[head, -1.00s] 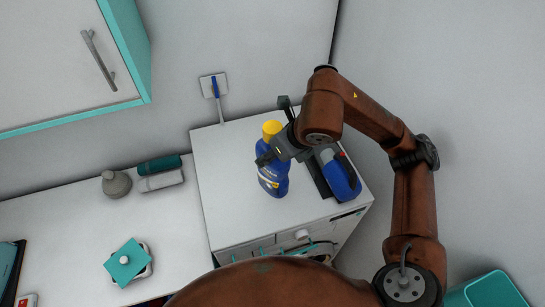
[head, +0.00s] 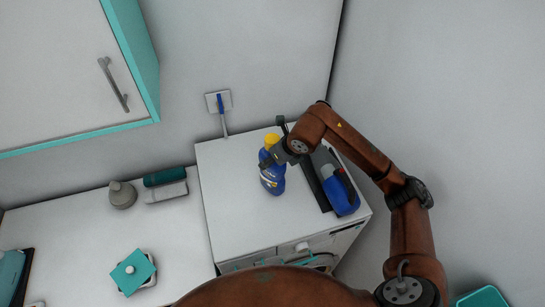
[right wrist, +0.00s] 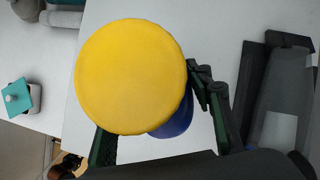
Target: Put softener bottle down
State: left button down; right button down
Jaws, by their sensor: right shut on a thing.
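The softener bottle (head: 271,178) is blue with a yellow cap and a label. It stands upright on the white top of the washing machine (head: 225,205) in the head view. My right gripper (head: 269,158) is shut on its upper body, just below the cap. In the right wrist view the yellow cap (right wrist: 132,77) fills the middle, with a finger on either side and a little blue body below. Whether the bottle's base touches the top is hard to tell. My left gripper is not in view.
A wall socket with a blue plug (head: 219,102) is behind.

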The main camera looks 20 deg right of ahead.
jog(key=shift+f+p, duration=0.45)
jog(key=shift+f, duration=0.7)
jog(key=c, duration=1.5)
grip_release()
jog(key=shift+s+f, duration=0.1)
jog(key=shift+f, duration=0.1)
jog(key=o, duration=0.5)
jog(key=shift+r, duration=0.1)
